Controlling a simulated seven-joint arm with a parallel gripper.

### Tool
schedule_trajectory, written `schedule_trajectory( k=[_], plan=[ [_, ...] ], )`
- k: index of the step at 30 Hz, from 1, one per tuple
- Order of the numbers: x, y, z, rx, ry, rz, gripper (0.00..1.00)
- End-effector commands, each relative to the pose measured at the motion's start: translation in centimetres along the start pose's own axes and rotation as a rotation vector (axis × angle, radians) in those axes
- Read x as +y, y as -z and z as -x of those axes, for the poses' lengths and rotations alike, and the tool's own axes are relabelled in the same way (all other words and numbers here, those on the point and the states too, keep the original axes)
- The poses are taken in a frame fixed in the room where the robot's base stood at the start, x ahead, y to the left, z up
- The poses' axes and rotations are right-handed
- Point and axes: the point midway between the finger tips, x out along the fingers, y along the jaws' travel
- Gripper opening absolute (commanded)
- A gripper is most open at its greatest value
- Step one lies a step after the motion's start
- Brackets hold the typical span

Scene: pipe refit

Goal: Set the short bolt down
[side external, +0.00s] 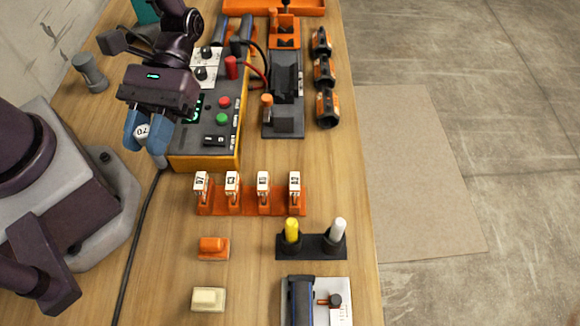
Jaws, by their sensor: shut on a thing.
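I cannot tell how high the fingertips are above the table.
The control box (222,100) with buttons and cables stands right of my gripper. Nearer are an orange rack (250,210) with several white tags and a black holder (311,250). A grey cylinder (91,72) stands at the back left.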

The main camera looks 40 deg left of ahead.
Motion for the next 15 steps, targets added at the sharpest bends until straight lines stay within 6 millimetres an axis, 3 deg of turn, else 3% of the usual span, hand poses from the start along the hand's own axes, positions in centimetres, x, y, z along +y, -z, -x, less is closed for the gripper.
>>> schedule_trajectory(
  k=[6, 15],
  plan=[
    [5.3, -1.6, 0.4, 0.0, -0.444, 0.182, 0.0],
    [9.6, -1.6, 3.2, -0.001, -0.938, 0.389, 0.0]
  ],
)
